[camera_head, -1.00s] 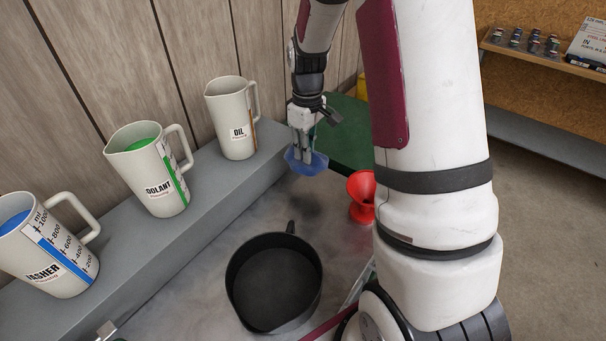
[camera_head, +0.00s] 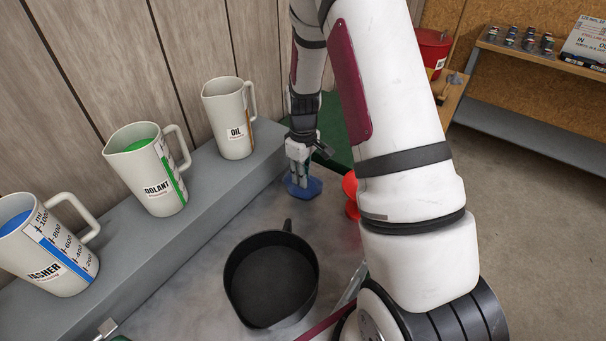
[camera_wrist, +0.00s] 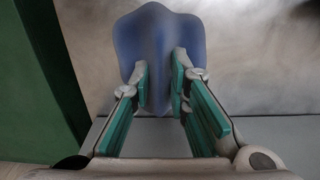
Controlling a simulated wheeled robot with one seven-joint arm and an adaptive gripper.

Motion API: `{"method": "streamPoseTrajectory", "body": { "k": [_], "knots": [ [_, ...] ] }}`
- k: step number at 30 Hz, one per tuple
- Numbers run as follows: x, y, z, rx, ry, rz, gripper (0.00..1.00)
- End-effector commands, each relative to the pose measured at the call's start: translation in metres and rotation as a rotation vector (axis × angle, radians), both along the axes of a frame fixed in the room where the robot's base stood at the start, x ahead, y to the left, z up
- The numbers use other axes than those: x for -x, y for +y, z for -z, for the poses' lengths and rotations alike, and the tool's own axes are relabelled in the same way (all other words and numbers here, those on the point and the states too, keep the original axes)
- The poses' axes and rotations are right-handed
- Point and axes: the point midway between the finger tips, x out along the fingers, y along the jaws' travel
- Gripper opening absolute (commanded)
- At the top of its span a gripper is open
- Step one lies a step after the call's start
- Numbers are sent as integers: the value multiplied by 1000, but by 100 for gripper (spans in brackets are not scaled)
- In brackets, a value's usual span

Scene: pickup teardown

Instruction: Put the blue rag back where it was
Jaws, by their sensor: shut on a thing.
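The blue rag (camera_head: 304,188) is at my gripper's fingertips in the head view, low over the grey worktop between the grey ledge and the red funnel. In the wrist view the rag (camera_wrist: 160,42) is pinched between the two green-padded fingers, and its cloth spreads out beyond them. My gripper (camera_head: 298,172) points down and is shut on the rag; it also shows in the wrist view (camera_wrist: 160,88). I cannot tell whether the rag's underside touches the worktop.
A black pan (camera_head: 271,280) stands on the worktop in front. The red funnel (camera_head: 351,196) is just right of the rag, partly hidden by my arm. The oil jug (camera_head: 230,120), coolant jug (camera_head: 148,172) and washer jug (camera_head: 45,245) stand on the grey ledge (camera_head: 215,185). A green surface (camera_head: 333,125) lies behind.

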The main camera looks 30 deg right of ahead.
Motion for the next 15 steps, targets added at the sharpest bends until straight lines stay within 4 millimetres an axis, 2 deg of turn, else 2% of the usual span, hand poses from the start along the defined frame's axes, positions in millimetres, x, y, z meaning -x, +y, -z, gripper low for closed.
{"method": "streamPoseTrajectory", "body": {
  "k": [3, 4, 6, 15],
  "knots": [
    [0, 0, 3, -1, 1, 0, 0],
    [0, 0, 3, 0, 1, 0, 21],
    [0, 0, 3, -1, 1, 0, 36],
    [1, 0, 3, 0, 2, 0, 36]
  ]
}}
